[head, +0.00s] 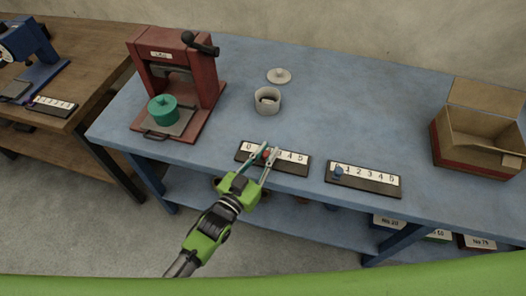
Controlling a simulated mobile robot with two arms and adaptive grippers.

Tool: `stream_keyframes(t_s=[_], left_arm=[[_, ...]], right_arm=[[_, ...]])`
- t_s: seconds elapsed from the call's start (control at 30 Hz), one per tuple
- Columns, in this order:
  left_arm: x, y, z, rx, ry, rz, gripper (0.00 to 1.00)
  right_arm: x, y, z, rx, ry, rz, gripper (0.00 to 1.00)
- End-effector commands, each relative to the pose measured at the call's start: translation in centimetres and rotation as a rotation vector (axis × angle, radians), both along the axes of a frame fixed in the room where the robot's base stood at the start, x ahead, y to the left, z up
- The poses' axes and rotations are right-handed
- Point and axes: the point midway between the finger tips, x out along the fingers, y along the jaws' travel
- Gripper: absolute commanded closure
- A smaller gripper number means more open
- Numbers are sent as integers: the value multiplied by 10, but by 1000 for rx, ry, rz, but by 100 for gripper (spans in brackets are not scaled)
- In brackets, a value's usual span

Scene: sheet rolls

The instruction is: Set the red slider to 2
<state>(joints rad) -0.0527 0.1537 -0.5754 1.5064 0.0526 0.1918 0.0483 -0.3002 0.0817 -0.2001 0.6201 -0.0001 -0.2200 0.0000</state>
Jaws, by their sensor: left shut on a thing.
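The red slider (266,154) shows as a small red patch on the left dark scale board (245,158) at the front edge of the blue table. My green left gripper (268,149) comes up from below, with its fingers over this board, and is shut on the red slider. The 0, 4 and 5 on the white strip can be read. The fingers cover the low-to-middle numbers, so I cannot tell exactly which number the slider stands at. My right gripper is not in view.
A second scale board (364,185) with a blue slider (338,172) near 0 lies to the right. A red press (206,92) holding a teal roll (162,108) stands at left. A grey pot (267,101), its lid (279,75) and an open box (480,157) are on the blue table (350,105).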

Motion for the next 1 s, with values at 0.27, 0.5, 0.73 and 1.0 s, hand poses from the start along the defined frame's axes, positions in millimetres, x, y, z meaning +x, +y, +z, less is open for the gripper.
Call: stream_keyframes(t_s=[0.27, 0.5, 0.73, 1.0], left_arm=[[0, 0, 0, 0, 0, 0, 66], [-5, 4, -1, 1, 2, 0, 66], [-38, 25, -2, 2, 3, 0, 66], [-84, 54, -1, 2, 3, 0, 66]], right_arm=[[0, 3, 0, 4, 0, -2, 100], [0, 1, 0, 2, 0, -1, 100], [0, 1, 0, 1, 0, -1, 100], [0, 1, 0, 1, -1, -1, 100]])
